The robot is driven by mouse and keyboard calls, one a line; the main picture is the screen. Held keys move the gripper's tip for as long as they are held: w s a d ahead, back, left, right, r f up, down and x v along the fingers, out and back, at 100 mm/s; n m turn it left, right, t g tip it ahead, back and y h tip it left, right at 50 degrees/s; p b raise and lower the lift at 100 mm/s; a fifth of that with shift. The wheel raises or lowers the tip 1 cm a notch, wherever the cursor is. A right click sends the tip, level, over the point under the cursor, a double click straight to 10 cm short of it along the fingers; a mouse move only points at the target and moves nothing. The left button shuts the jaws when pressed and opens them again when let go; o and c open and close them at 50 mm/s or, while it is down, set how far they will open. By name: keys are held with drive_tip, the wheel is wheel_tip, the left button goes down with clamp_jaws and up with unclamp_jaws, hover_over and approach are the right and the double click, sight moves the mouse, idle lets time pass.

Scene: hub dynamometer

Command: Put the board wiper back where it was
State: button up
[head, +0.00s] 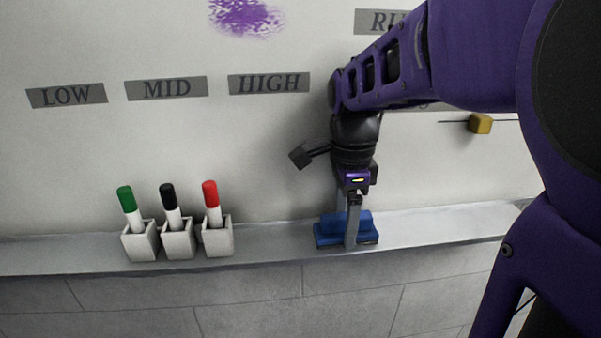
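The blue board wiper (329,232) sits on the grey ledge under the whiteboard, right of the marker holders. It looks flat and level on the ledge. My gripper (347,222) points down over it from above. One finger passes in front of the wiper and the other goes down behind it, so the wiper is between them. Whether the fingers press on it or stand slightly apart cannot be told. The far fingertip is hidden behind the wiper.
Green (129,200), black (170,198) and red (211,196) markers stand in small white holders on the ledge (270,240). The ledge is clear between them and the wiper. A purple scribble (245,16) is on the whiteboard. A yellow block (480,123) is at the right.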

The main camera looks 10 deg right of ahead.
sight(344, 215)
wheel_tip(344, 215, up, 8)
drive_tip(key=p, duration=0.6)
drive_tip(key=shift+f, duration=0.2)
drive_tip(key=shift+w+a+f, duration=0.1)
